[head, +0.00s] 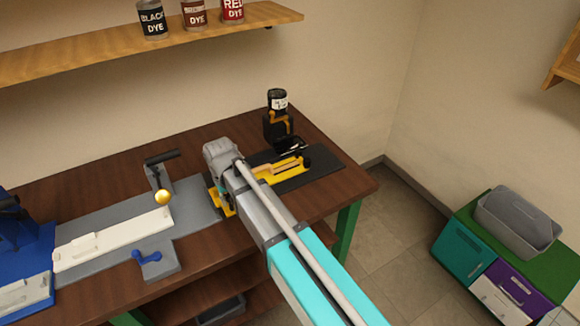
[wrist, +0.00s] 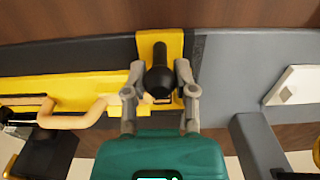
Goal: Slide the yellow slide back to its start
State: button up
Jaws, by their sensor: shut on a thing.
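The yellow slide (head: 280,171) lies along a dark base plate on the workbench in the head view. Its near-left yellow end (head: 227,209) shows beside my gripper. In the wrist view the yellow slide (wrist: 80,84) runs to the left from a yellow upright plate, with a black ball-ended knob (wrist: 160,82) in front of it. My gripper (wrist: 157,88) has one finger on each side of this knob and is shut on it. In the head view my arm covers most of the gripper and the knob.
A grey track (head: 110,235) with a white bar (head: 112,239) and a brass ball (head: 163,197) lies left of my gripper. A black upright device (head: 277,120) stands behind the slide. A tan bent piece (wrist: 75,119) lies along the slide. A shelf with dye cans hangs above.

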jog(key=shift+a, duration=0.15)
jog(key=shift+s+a, duration=0.4)
jog(key=shift+a, duration=0.2)
jog(key=shift+o, duration=0.7)
jog(key=shift+a, duration=0.1)
jog(key=o, duration=0.7)
jog(key=shift+s, duration=0.15)
jog(key=shift+r, duration=0.15)
